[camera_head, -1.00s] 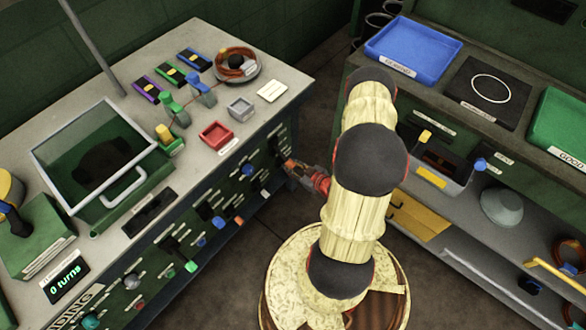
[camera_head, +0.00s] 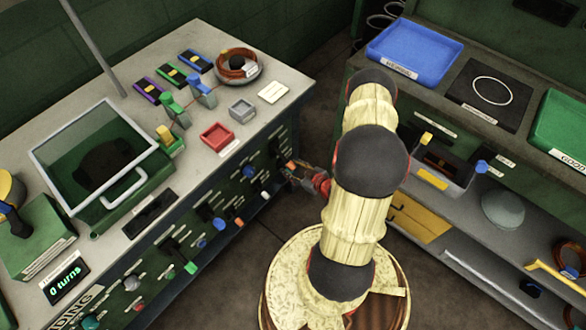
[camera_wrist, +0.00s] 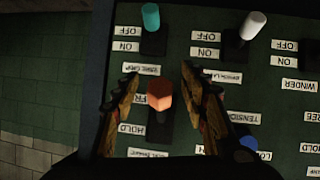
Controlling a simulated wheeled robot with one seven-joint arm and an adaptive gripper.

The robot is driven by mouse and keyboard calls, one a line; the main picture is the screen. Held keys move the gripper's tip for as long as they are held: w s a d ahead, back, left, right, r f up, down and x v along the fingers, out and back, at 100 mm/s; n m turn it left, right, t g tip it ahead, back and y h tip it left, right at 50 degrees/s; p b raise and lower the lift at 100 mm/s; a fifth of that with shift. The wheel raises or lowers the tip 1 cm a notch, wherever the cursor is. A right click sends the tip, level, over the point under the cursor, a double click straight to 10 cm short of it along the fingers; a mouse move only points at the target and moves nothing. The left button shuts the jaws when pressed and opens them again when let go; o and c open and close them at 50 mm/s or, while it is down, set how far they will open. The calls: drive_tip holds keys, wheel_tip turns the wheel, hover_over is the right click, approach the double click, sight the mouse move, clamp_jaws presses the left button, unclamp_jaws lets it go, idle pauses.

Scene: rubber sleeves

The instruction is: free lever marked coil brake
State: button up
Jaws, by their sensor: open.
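In the wrist view a lever with an orange-red knob (camera_wrist: 160,95) stands on a dark slot plate. A partly covered label starting "FR" and a "HOLD" label (camera_wrist: 130,129) are on its left; the knob is level with the "FR" one. The name label below (camera_wrist: 148,153) is too blurred to read surely. My gripper (camera_wrist: 160,90) is open, with one finger on each side of the knob and visible gaps between. In the head view my gripper (camera_head: 300,172) is at the right end of the bench's front panel, by the orange knob (camera_head: 291,165).
A teal-knobbed lever (camera_wrist: 151,17) and a white-knobbed lever (camera_wrist: 252,25) lie above in the wrist view. A blue knob (camera_wrist: 248,146) is close beside the right finger. The bench (camera_head: 285,90) stands left of my arm, and another counter (camera_head: 520,150) stands right.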

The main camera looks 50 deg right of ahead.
drive_tip(key=shift+s, duration=0.1)
drive_tip(key=v, duration=1.1)
drive_tip(key=shift+s+r, duration=0.25)
drive_tip(key=shift+s, duration=0.1)
idle(0.4)
